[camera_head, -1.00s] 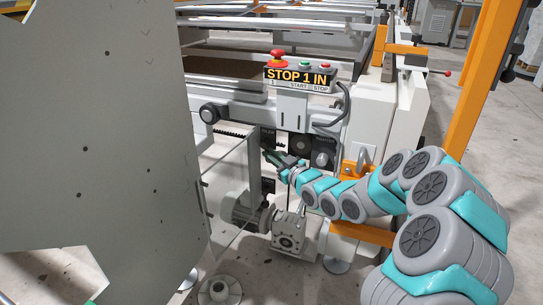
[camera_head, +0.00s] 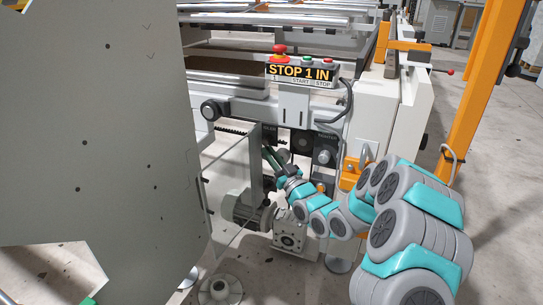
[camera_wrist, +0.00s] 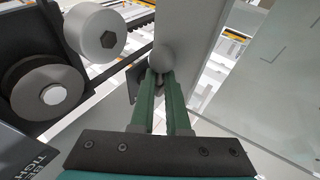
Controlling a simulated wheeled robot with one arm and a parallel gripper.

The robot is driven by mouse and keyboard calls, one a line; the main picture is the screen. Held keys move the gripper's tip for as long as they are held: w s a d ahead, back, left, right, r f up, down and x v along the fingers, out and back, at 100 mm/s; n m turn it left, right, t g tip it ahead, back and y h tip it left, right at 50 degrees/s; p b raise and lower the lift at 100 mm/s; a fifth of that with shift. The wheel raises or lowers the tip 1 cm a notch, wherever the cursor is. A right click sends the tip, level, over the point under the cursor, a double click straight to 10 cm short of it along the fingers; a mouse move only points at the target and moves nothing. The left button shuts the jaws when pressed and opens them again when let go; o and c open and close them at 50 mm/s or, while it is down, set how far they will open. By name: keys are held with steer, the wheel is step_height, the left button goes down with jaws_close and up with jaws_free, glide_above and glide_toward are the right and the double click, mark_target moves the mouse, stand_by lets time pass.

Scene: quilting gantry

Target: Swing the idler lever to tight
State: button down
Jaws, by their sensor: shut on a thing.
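The idler lever shows in the wrist view as a grey ball knob (camera_wrist: 163,58) at the fingertips. The rest of the lever is largely hidden behind the fingers. My gripper (camera_wrist: 161,80) has green fingers closed on or just below the knob. In the head view my gripper (camera_head: 268,157) is at the machine's end, left of the black pulley plate, with its fingers pointing up and left. The lever is too small and hidden to make out there.
In the wrist view a white roller (camera_wrist: 95,28) and a grey pulley (camera_wrist: 47,94) sit close on the left, with a toothed belt (camera_wrist: 112,67). A clear guard panel (camera_head: 228,185) stands left of the arm. A motor (camera_head: 250,212) lies below. The control box (camera_head: 301,73) is above.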

stand_by(0.4)
steer(key=c, duration=1.2)
jaws_free()
steer(key=shift+v, duration=3.95)
steer(key=shift+a, duration=0.1)
